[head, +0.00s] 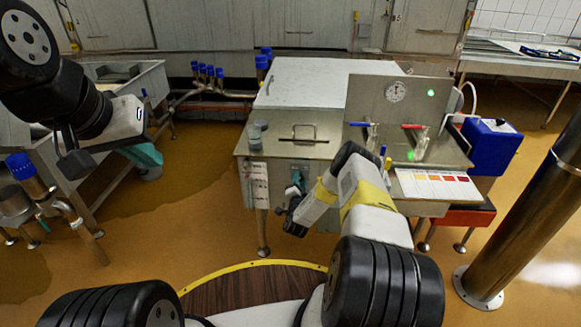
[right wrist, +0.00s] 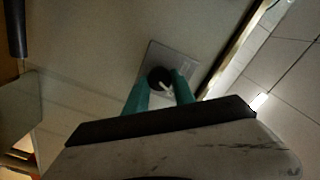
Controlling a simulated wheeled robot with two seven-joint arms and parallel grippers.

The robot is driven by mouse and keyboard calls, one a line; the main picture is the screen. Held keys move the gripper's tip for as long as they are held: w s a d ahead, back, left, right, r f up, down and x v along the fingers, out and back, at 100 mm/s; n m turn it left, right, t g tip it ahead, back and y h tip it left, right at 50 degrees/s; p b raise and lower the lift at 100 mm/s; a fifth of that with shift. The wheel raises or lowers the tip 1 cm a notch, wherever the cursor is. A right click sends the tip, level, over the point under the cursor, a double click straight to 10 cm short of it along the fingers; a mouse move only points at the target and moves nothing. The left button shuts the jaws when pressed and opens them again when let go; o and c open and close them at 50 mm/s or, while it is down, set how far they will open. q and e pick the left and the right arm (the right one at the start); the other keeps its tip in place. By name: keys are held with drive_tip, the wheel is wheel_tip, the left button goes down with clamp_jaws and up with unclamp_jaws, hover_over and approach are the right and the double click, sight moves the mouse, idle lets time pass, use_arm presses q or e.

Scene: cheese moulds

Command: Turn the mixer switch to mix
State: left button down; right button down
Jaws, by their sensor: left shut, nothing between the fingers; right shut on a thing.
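The mixer switch shows in the right wrist view as a round black knob (right wrist: 159,77) with a pale pointer, on a square metal plate (right wrist: 183,62) fixed to a grey panel. My right gripper (right wrist: 163,88) has its teal fingers on either side of the knob and is shut on it. The pointer slants across the knob; any label is too dark to read. In the head view my right gripper (head: 298,184) is at the front of the steel machine (head: 325,82), and the switch cannot be made out there. My left gripper (head: 72,160) is shut and empty at the left, away from the machine.
The machine's top carries a control panel with a gauge (head: 396,91), green lights and red and blue handles. A blue box (head: 491,146) stands to its right. A steel post (head: 530,205) rises at the right. A sink (head: 118,75) stands at the left. Floor between is open.

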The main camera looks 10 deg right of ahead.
drive_tip(key=shift+m, duration=0.6)
drive_tip(key=c, duration=1.1)
unclamp_jaws()
drive_tip(key=v, duration=0.8)
